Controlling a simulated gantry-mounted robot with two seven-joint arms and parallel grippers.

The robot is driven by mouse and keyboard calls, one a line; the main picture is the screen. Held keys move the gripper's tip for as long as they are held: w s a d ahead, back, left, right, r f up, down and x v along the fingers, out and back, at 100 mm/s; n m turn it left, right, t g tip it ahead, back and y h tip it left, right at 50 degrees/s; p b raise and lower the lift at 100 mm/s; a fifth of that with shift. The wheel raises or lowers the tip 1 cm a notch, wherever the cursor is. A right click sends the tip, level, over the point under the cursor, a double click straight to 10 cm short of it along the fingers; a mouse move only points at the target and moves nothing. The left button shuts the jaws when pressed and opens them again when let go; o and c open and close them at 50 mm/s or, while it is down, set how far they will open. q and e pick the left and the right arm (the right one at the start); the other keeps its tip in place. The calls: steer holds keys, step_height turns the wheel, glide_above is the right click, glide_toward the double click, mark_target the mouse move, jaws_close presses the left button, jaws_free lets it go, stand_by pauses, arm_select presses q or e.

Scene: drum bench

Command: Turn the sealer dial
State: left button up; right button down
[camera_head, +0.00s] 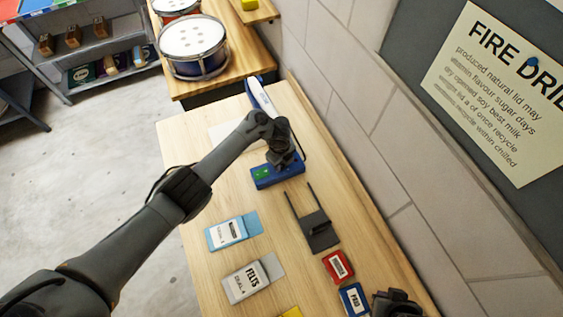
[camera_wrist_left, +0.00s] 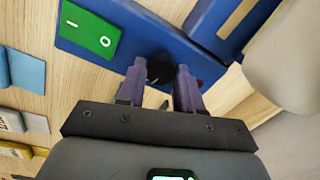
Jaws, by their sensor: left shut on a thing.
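The blue sealer (camera_head: 264,180) lies on the wooden bench, with its long blue and white arm (camera_head: 262,97) reaching towards the drums. In the left wrist view the sealer's blue body (camera_wrist_left: 135,42) carries a green I/O switch (camera_wrist_left: 88,31) and a black round dial (camera_wrist_left: 161,69). My left gripper (camera_wrist_left: 160,80) is shut on the dial, one purple-grey finger on each side; it also shows in the head view (camera_head: 283,158), over the sealer. A dark shape at the bottom right of the head view looks like my right gripper (camera_head: 396,304); its jaws cannot be made out.
A black two-pronged stand (camera_head: 320,234) lies right of the sealer's near side. Drums (camera_head: 193,45) stand beyond. A wall bounds the right.

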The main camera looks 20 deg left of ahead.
arm_select(q)
steer(key=o, duration=1)
steer(key=shift+s+a+r+p, duration=0.15)
steer(key=shift+r+p, duration=0.65)
steer(key=shift+r, duration=1.9)
steer(key=shift+s+r+p, duration=0.15)
steer(key=shift+r+p, duration=0.6)
steer(key=shift+r, duration=1.95)
steer(key=shift+f, duration=0.1)
